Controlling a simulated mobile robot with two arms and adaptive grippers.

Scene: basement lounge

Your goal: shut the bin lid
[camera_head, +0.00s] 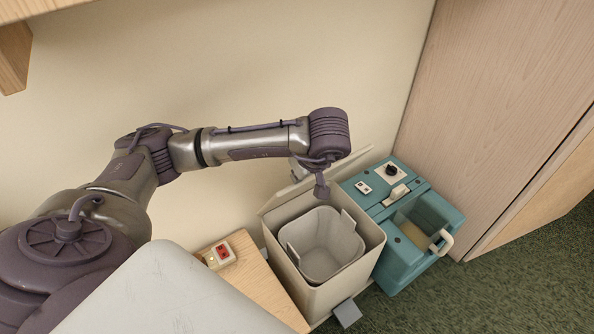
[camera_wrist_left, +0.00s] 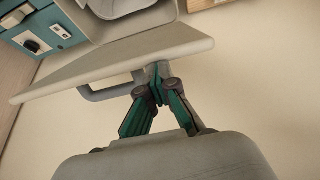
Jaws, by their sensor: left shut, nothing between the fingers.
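The bin (camera_head: 276,243) is a light grey box with a grey inner bucket (camera_head: 325,245), open at the top. Its lid (camera_head: 285,194) stands raised at the back, by the wall, partly hidden by my arm. In the left wrist view the lid (camera_wrist_left: 70,78) crosses as a pale slab with a bar handle (camera_wrist_left: 105,93), and the bin (camera_wrist_left: 135,25) shows beyond it. My left gripper (camera_head: 322,192) is at the raised lid, above the bin's back. Its fingers (camera_wrist_left: 158,75) are shut and empty, close to the lid and handle; I cannot tell whether they touch. My right gripper is out of view.
A teal machine (camera_head: 440,210) with a knob and a pale handle stands close on the bin's right. A wooden surface (camera_head: 265,285) with a small red-and-white switch box (camera_head: 219,255) is on the left. Wooden panels (camera_head: 490,100) rise at the right; green carpet (camera_head: 520,270) lies in front.

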